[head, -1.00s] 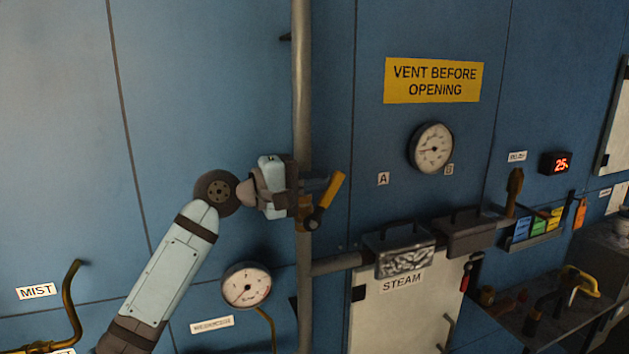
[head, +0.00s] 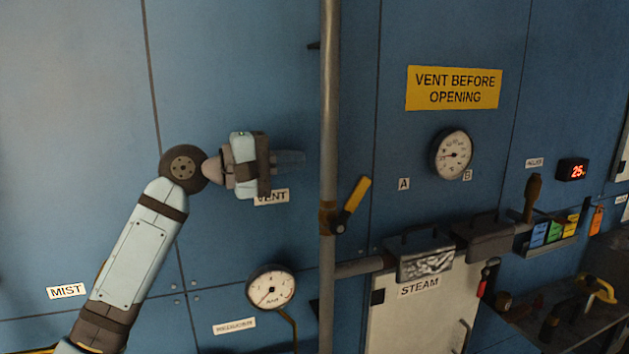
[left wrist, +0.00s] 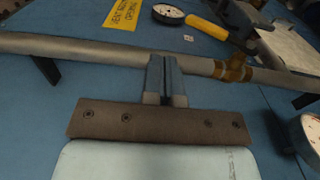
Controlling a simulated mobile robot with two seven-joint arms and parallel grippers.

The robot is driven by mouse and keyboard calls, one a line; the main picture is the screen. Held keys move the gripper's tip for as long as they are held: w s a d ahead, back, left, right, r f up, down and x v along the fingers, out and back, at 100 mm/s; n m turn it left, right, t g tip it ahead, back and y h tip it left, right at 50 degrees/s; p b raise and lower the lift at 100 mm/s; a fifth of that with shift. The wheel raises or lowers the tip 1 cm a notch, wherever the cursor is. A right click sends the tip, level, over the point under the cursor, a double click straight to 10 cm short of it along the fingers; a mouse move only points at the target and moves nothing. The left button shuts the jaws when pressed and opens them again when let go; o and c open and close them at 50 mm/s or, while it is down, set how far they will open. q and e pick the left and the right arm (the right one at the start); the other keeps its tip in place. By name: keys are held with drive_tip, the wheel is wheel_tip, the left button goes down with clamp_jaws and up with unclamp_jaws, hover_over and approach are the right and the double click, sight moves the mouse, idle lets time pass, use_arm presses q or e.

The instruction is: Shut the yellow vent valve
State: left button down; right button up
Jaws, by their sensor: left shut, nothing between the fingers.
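The vent valve's yellow lever (head: 354,202) points up and to the right from its brass body (head: 328,217) on the vertical grey pipe (head: 328,120). In the left wrist view the yellow lever (left wrist: 208,27) and brass body (left wrist: 234,69) lie to the right of my fingers. My left gripper (head: 300,157) is shut and empty, left of the pipe and somewhat above the valve, apart from the lever. It also shows in the left wrist view (left wrist: 166,72). The "VENT" label (head: 271,197) is partly hidden behind the gripper. My right gripper is not in view.
A yellow "VENT BEFORE OPENING" sign (head: 453,88) and a dial gauge (head: 451,154) are on the blue wall right of the pipe. Another gauge (head: 271,287) is below. The white "STEAM" door (head: 420,315) and a metal box (head: 426,262) stand lower right.

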use_arm(q)
drive_tip(key=a, duration=0.1)
drive_tip(key=s+a+r, duration=0.1)
drive_tip(key=shift+a+r, duration=0.3)
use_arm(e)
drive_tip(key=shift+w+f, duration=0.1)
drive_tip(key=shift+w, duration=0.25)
use_arm(q)
drive_tip(key=shift+w+d, duration=0.1)
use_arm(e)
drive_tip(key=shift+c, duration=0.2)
